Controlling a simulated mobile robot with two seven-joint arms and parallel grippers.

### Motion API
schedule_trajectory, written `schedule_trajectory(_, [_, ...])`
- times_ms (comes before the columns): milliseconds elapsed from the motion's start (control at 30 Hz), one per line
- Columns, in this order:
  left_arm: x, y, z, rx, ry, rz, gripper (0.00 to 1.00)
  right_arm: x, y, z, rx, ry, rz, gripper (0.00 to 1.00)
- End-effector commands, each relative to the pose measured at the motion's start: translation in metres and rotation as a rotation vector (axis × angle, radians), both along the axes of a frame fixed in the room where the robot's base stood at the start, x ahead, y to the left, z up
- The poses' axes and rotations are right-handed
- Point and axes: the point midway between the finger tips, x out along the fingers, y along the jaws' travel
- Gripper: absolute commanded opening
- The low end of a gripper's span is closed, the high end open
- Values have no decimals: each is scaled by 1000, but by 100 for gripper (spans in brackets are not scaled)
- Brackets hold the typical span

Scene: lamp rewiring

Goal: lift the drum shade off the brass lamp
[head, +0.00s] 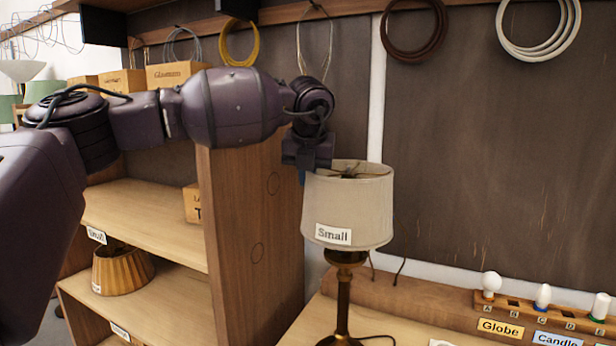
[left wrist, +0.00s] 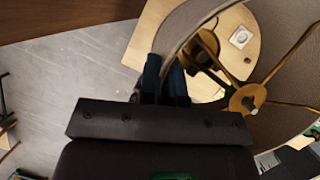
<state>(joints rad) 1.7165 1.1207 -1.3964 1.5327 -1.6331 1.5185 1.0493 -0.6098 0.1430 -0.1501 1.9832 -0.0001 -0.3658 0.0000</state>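The drum shade (head: 348,205) is pale fabric with a "Small" label. It sits upright over the brass lamp (head: 343,300), whose stem shows below it. My left gripper (head: 302,176) is at the left side of the shade's top rim, pointing down. In the left wrist view its two dark blue fingers (left wrist: 165,72) are close together, one on each side of the shade's rim (left wrist: 187,25), and look shut on it. The brass spider hub (left wrist: 246,98) and its arms show inside the shade. My right gripper is in neither view.
A wooden shelf unit (head: 255,230) stands close to the left, with a pleated shade (head: 122,270) on it. A bulb rack (head: 545,312) is at right on the bench. Cable coils (head: 413,30) hang behind. The space directly right of the shade is clear.

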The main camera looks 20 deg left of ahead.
Motion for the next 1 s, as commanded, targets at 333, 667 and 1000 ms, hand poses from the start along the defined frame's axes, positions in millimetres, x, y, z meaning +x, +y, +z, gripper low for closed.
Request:
schedule_trajectory(333, [0,0,11,-1,-1,-1,0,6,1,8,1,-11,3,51])
schedule_trajectory(667, [0,0,21,-1,0,0,0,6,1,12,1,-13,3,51])
schedule_trajectory(1000, [0,-1,46,-2,-2,-1,0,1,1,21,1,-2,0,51])
